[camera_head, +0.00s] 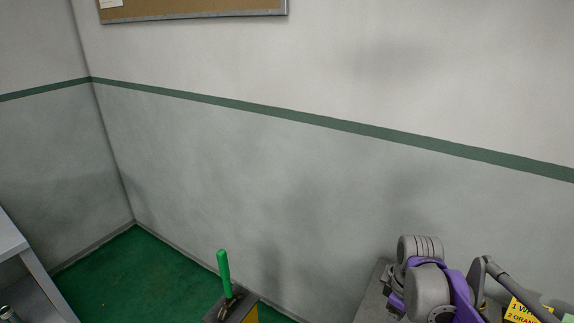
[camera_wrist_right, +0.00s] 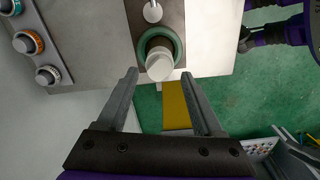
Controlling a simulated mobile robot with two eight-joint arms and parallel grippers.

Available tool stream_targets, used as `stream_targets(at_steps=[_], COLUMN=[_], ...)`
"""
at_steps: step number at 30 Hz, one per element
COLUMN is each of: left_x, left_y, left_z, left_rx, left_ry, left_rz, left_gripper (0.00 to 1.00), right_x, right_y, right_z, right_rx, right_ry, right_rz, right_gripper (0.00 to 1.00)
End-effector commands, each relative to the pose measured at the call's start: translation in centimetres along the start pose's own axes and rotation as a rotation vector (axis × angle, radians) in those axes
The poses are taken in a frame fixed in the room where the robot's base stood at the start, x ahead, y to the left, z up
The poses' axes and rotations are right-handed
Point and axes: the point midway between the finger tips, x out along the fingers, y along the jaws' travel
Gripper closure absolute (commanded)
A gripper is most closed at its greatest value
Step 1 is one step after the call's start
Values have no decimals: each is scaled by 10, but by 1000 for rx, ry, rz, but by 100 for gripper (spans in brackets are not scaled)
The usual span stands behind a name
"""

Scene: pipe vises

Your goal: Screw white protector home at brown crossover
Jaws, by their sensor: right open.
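In the right wrist view, my right gripper (camera_wrist_right: 159,74) is open, with its two fingers apart. A white cylindrical piece (camera_wrist_right: 159,66), which may be the white protector, stands just ahead of and between the fingertips. It rises from a green ring (camera_wrist_right: 178,46) on a dark plate; the fingers do not visibly close on it.
In the right wrist view, several ringed round pieces (camera_wrist_right: 34,42) stand at upper left on a grey surface (camera_wrist_right: 98,62). A yellow strip (camera_wrist_right: 176,105) lies below the white piece. In the head view, a green handle (camera_head: 224,272) rises at bottom middle, and a yellow label (camera_head: 522,312) is at bottom right.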

Motion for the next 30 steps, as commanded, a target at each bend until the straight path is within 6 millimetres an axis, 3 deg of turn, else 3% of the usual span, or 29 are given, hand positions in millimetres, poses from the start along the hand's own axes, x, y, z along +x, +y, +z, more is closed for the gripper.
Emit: stream_targets(at_steps=[3,8,17,30], left_x=[0,0,0,13], left_y=[0,0,0,0], left_z=[0,0,0,13], left_rx=[0,0,0,0], left_ry=[0,0,0,-11], left_rz=[0,0,0,0], left_gripper=[36,36,36,36], right_x=[0,0,1,23], right_y=[0,0,0,0], right_z=[0,0,0,0], right_rx=[-160,-272,-278,-276], right_ry=[0,0,0,0], right_rz=[0,0,0,0], right_gripper=[32,32,32,32])
